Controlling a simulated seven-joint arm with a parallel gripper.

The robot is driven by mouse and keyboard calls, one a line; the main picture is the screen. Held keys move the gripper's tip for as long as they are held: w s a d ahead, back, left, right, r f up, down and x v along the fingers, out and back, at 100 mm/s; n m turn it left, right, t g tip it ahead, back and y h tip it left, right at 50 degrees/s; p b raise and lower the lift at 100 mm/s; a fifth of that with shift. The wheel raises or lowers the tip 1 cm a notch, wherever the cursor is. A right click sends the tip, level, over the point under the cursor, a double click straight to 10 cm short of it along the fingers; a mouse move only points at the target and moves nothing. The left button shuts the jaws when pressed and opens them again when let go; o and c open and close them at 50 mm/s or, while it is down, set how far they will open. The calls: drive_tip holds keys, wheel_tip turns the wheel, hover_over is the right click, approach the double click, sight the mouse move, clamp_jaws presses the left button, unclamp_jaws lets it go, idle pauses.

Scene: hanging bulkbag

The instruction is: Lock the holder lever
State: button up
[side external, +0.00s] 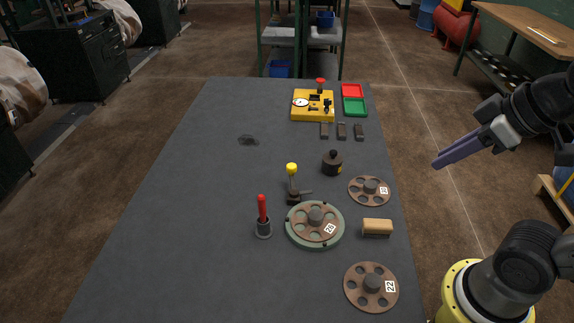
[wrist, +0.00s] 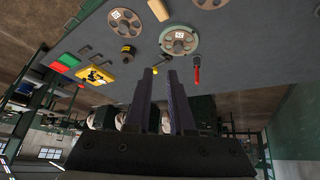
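A lever with a yellow knob (side external: 291,169) stands upright on a small dark clamp base at the edge of a green-rimmed round holder (side external: 292,236). A brown spoked disc (side external: 325,235) with a white number label sits in the holder. The holder also shows near the top of the wrist view (wrist: 194,47). My gripper (side external: 436,164) hangs in the air off the table's right side, well apart from the lever. In the wrist view its two dark fingers (wrist: 162,75) are spaced apart with nothing between them. The lever's knob is small and partly behind the fingertips there.
A red handle (side external: 262,208) stands in a grey cup left of the holder. Two more spoked discs (side external: 353,283) (side external: 360,196), a tan-topped block (side external: 377,226) and a dark weight (side external: 332,165) lie around. A yellow box (side external: 305,116) and red and green trays (side external: 354,91) sit far back. The table's left is mostly clear.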

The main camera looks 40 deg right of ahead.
drive_tip(key=w+r+n, duration=0.1)
drive_tip(key=w+r, duration=0.1)
drive_tip(key=w, duration=0.1)
drive_tip(key=w+a+r+n, duration=0.1)
drive_tip(key=w+r, duration=0.1)
drive_tip(key=w, duration=0.2)
drive_tip(key=w+r+n+y, duration=0.1)
drive_tip(key=w+r, duration=0.1)
drive_tip(key=w, duration=0.2)
drive_tip(key=shift+a+r, duration=0.3)
clamp_jaws()
drive_tip(key=w+a+f+n, duration=0.1)
drive_tip(key=w+a+n, duration=0.15)
drive_tip(key=w, duration=1.25)
drive_tip(key=w+f+g, duration=0.1)
drive_tip(key=w+f, duration=0.5)
drive_tip(key=f, duration=0.3)
drive_tip(key=w+f+g+y, duration=0.1)
drive_tip(key=w+f+g, duration=0.1)
drive_tip(key=w+f, duration=0.4)
drive_tip(key=s+x, duration=0.1)
drive_tip(key=x, duration=0.3)
drive_tip(key=shift+d+f, duration=0.2)
drive_tip(key=shift+f, duration=0.1)
drive_tip(key=shift+w+n, duration=0.1)
drive_tip(key=shift+n, duration=0.15)
